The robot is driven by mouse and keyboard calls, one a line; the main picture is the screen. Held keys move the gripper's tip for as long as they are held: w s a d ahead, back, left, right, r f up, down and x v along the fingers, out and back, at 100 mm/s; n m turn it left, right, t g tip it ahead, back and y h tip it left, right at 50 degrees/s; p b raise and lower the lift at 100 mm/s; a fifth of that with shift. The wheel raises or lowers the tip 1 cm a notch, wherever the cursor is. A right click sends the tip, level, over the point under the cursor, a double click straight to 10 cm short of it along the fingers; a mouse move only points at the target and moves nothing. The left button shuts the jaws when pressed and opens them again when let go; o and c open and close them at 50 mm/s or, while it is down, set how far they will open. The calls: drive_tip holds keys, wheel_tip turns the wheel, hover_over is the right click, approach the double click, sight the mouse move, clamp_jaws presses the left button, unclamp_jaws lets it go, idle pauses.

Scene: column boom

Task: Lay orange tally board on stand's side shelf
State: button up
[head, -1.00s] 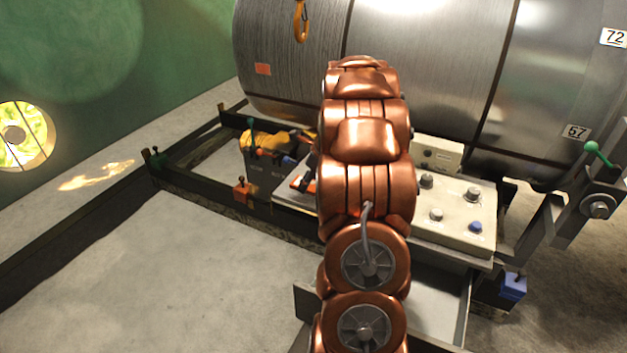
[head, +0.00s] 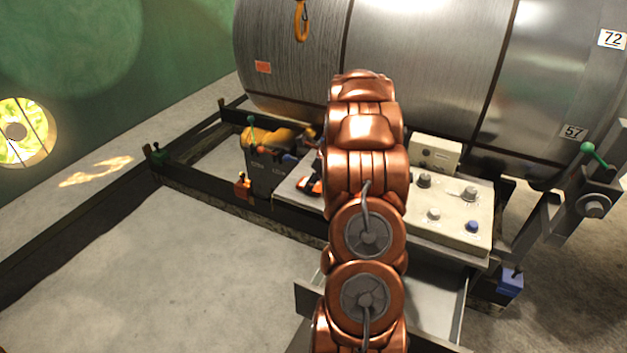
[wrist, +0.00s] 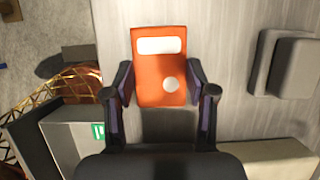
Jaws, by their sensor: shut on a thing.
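The orange tally board (wrist: 157,68) shows in the wrist view, with a white label strip and a white round spot. My gripper (wrist: 160,84) is shut on it, one dark finger at each side edge. In the head view my copper arm hides most of the gripper; a small orange and dark patch (head: 312,186) shows at the arm's left edge, over a pale flat surface (head: 290,191) on the stand that may be the side shelf. I cannot tell whether the board touches the surface behind it.
A pale control box (head: 455,215) with knobs stands right of my arm, above an open grey tray (head: 436,305). A dark bin (head: 264,172) with yellow contents stands to the left. A large metal drum (head: 430,70) is behind. A green-knobbed lever (head: 592,152) is at right.

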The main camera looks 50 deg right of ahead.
drive_tip(key=shift+f, duration=0.1)
drive_tip(key=o, duration=1)
drive_tip(key=shift+o, duration=0.2)
drive_tip(key=b+v, duration=0.2)
drive_tip(key=v, duration=1)
drive_tip(key=s+a+r+n+g+y, duration=0.1)
drive_tip(key=s+a+r+n+g, duration=0.15)
drive_tip(key=a+n, duration=0.85)
drive_tip(key=s+a+r+n+g, duration=0.1)
drive_tip(key=s+a+r+n, duration=0.2)
drive_tip(key=a, duration=1.5)
drive_tip(key=s+a+f+n+g+h, duration=0.1)
drive_tip(key=s+a+f+n, duration=0.1)
drive_tip(key=s+a+n, duration=0.5)
drive_tip(key=s+a+f+n+g+h, duration=0.1)
drive_tip(key=s+a+f+n, duration=0.1)
drive_tip(key=s+a+n, duration=0.5)
drive_tip(key=s+n, duration=0.4)
drive_tip(key=s, duration=0.3)
drive_tip(key=shift+s+n, duration=0.25)
drive_tip(key=shift+n, duration=0.15)
drive_tip(key=shift+g, duration=0.25)
